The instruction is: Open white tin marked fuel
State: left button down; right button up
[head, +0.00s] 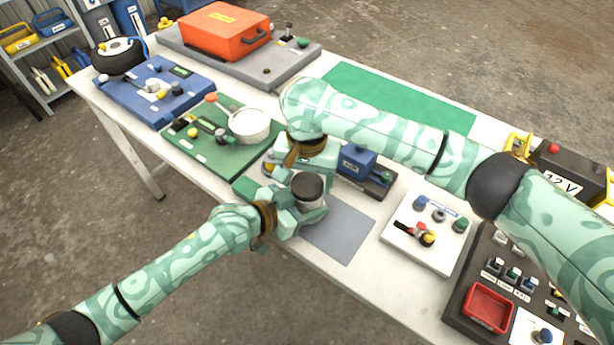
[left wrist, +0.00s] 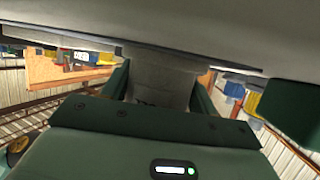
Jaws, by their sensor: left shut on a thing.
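A small white tin (head: 312,205) with a dark round lid (head: 308,186) is near the front edge of the workbench, by a grey mat. Its fuel marking does not show. My left gripper (head: 303,214) comes from the front left and is shut on the tin's body. In the left wrist view its two green fingers (left wrist: 160,88) stand either side of a pale grey surface, with a broad grey underside above. My right gripper (head: 300,168) is just behind and above the lid; its fingertips are partly hidden, and I cannot tell whether they touch the lid.
A grey mat (head: 338,228) is clear beside the tin. A green board (head: 215,150) with a white bowl (head: 250,125) lies to the left. A blue AIR box (head: 357,161) and a white switch panel (head: 428,230) are to the right. An orange case (head: 225,30) stands behind.

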jog(key=shift+o, duration=0.9)
jog(key=shift+r, duration=2.25)
pick_arm(q)
jog(key=shift+c, duration=1.8)
grip_release()
